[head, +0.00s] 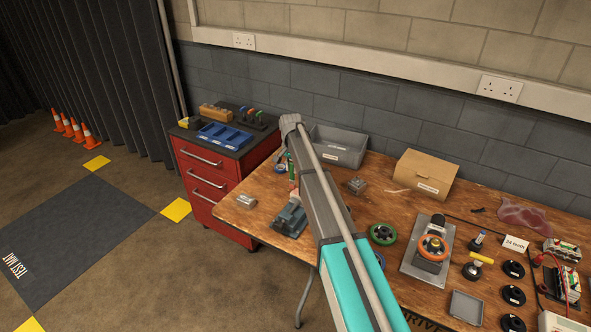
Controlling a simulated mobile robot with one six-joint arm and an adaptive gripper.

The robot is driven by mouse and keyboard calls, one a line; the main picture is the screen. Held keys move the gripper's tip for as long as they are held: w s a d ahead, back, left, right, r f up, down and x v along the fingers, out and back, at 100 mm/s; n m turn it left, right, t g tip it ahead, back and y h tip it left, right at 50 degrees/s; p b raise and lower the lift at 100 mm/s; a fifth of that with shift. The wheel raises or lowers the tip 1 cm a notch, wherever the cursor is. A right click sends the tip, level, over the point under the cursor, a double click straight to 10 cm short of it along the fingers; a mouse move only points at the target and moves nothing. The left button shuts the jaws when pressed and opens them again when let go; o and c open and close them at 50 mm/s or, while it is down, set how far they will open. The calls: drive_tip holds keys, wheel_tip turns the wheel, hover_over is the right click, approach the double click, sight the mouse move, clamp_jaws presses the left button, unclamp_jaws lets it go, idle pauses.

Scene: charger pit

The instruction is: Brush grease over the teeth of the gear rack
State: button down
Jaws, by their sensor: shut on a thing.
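My arm reaches up across the middle of the head view and covers part of the wooden workbench (401,203). My gripper cannot be made out; it appears to be hidden behind the arm. A grey-blue block-shaped fixture (289,220), perhaps a vise, stands on the bench just left of my arm. A slim green and red item (291,168) shows above it beside the arm; I cannot tell whether it is the brush. I cannot pick out the gear rack, its teeth or any grease.
A grey bin (340,147) and a cardboard box (424,175) stand at the back. A metal plate with an orange wheel (433,247), a green ring (383,234) and several black rings lie right. A small metal block (246,201) sits left, near a red drawer cabinet (206,186).

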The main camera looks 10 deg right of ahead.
drive_tip(key=shift+w+a+r, duration=0.1)
idle(0.4)
idle(0.3)
drive_tip(key=shift+s+d, duration=0.6)
drive_tip(key=shift+d, duration=0.2)
drive_tip(key=shift+s+d, duration=0.6)
drive_tip(key=shift+d, duration=0.15)
drive_tip(key=shift+s+d, duration=0.1)
drive_tip(key=s+d, duration=0.2)
drive_tip(key=d, duration=0.1)
drive_tip(key=shift+s, duration=0.1)
drive_tip(key=shift+s+d, duration=0.1)
drive_tip(key=shift+s+d, duration=0.55)
drive_tip(key=shift+d, duration=0.15)
drive_tip(key=shift+s+d, duration=0.5)
drive_tip(key=shift+d, duration=0.2)
